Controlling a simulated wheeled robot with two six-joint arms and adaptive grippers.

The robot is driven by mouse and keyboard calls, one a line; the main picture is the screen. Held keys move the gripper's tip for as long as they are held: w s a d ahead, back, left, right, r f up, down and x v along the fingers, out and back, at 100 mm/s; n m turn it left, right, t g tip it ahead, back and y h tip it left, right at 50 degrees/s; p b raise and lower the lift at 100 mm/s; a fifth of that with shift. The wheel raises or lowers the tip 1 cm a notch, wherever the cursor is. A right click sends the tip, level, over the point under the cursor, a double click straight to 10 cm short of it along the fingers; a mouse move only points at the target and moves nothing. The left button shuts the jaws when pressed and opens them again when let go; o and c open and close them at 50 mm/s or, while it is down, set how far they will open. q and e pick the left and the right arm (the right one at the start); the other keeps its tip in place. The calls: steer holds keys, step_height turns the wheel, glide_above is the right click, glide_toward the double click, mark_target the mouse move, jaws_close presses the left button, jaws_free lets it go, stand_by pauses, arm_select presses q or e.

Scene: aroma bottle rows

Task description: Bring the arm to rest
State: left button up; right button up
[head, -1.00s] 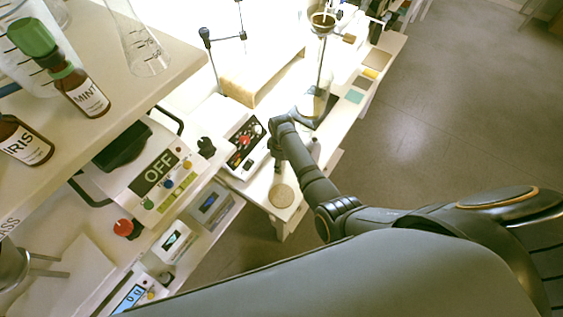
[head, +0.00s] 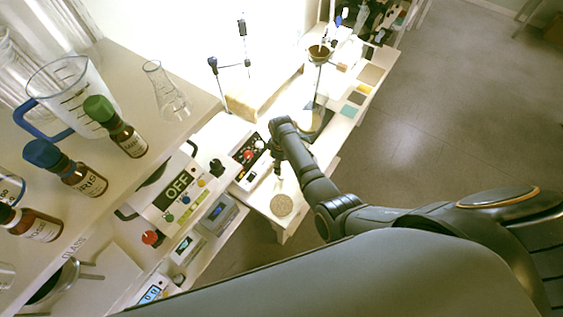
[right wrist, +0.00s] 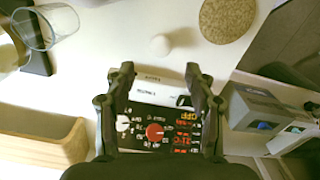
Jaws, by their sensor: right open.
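My right arm reaches from the lower right over the bench in the head view. My right gripper (head: 278,170) points down at the white bench (head: 262,200), in front of a control box (head: 247,152). In the right wrist view the right gripper (right wrist: 158,75) is open, with nothing between its fingers. The control box (right wrist: 155,130) with a red knob shows below and between them. My left gripper is not in view.
A round cork mat (head: 282,205) lies near the bench edge. A shelf at left holds a green-capped bottle (head: 128,140), a blue-capped bottle (head: 85,180), a beaker (head: 72,85) and a flask (head: 170,100). Glassware on a stand (head: 318,75) is behind. Floor at right is clear.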

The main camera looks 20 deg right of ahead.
arm_select(q)
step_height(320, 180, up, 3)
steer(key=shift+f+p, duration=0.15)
steer(key=shift+p, duration=0.4)
arm_select(e)
step_height(320, 180, up, 2)
steer(key=shift+r, duration=0.25)
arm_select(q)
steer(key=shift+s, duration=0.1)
arm_select(e)
steer(key=shift+d, duration=0.1)
